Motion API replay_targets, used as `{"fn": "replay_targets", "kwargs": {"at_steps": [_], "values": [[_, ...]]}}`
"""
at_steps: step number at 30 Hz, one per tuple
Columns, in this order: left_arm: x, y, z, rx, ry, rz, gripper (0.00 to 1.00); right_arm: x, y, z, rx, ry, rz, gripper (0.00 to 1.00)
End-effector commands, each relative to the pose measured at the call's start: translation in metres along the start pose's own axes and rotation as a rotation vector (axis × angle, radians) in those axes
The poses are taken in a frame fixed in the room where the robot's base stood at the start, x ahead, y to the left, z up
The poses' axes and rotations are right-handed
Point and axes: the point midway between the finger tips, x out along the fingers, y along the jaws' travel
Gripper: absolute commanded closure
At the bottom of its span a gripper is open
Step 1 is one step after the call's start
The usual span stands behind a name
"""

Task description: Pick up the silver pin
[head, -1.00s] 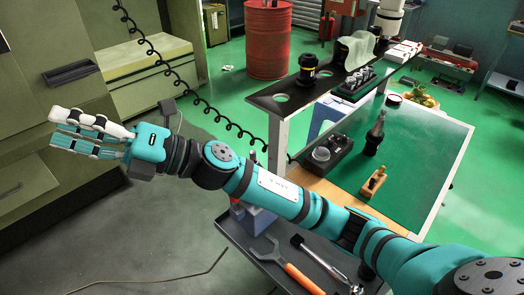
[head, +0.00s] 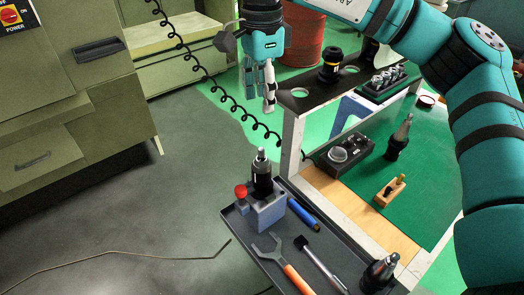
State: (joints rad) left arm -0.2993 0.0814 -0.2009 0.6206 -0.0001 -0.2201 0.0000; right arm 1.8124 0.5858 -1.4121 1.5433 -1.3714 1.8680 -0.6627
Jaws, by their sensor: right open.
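My right gripper (head: 260,88) hangs with its fingers pointing down, beside the left end of the cart's black upper shelf (head: 311,99). It is open, and I see nothing between its fingers. Several small silver pin-like pieces (head: 387,76) stand upright in a dark rack (head: 372,96) on that shelf, to the right of the gripper and well apart from it. They are too small to tell which one is the silver pin. My left gripper is out of view.
A black tool holder (head: 330,66) stands on the shelf near two round holes. Below are a green mat (head: 425,170), a grey block with a black holder (head: 262,180) and an orange-handled wrench (head: 297,279). A coiled black cable (head: 212,82) hangs left of the gripper.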

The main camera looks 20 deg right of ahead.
Motion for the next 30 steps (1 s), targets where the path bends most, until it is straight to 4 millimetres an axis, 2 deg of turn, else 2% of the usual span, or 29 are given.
{"fn": "replay_targets", "kwargs": {"at_steps": [1,9,12,17,23,27,30], "values": [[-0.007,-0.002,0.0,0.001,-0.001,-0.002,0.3,0.009,0.001,-0.001,0.001,0.0,0.004,0.58],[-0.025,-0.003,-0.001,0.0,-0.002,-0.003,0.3,0.064,0.001,0.0,0.0,-0.002,0.003,0.58],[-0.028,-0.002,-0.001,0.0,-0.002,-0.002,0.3,0.076,0.001,0.001,-0.001,-0.003,0.002,0.58],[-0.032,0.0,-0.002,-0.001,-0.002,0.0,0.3,0.085,0.001,0.002,0.0,-0.003,0.001,0.58],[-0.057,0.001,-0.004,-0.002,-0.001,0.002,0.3,0.11,0.003,0.004,-0.001,-0.002,0.005,0.58],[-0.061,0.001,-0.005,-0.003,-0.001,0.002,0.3,0.13,0.002,0.005,0.001,-0.003,0.002,0.58],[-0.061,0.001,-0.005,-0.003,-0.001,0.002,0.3,0.135,0.001,0.005,0.0,-0.004,-0.001,0.58]]}}
